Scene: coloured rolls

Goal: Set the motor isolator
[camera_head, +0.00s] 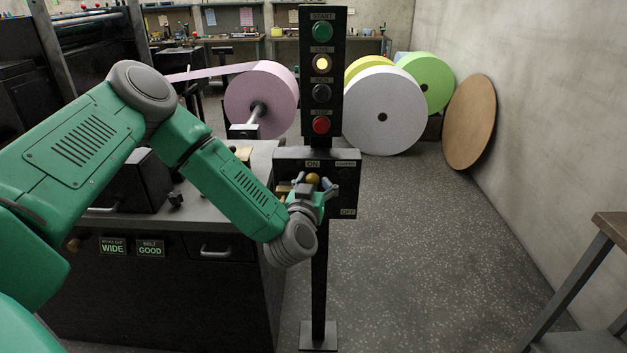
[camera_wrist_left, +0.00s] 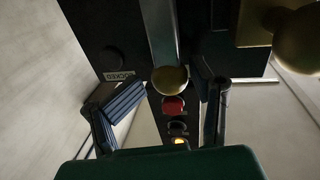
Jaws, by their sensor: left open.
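The motor isolator is a dark box (camera_head: 343,190) on a post, with an ON label at its top, a small label at its upper right and OFF at its lower right. Its lever ends in a brass ball knob (camera_head: 312,178), just below ON. In the left wrist view the lever's grey bar runs to the knob (camera_wrist_left: 170,80). My left gripper (camera_head: 308,190) is open at the front of the box. In the wrist view its fingers (camera_wrist_left: 160,110) stand apart on either side of the knob; contact cannot be told. My right gripper is out of view.
Above the box is a button panel (camera_head: 321,78) with green, lit amber, dark and red buttons. A machine cabinet (camera_head: 170,290) stands close on the left. Paper rolls (camera_head: 383,135) stand behind. A table (camera_head: 612,225) is at the right edge. Floor right of the post is clear.

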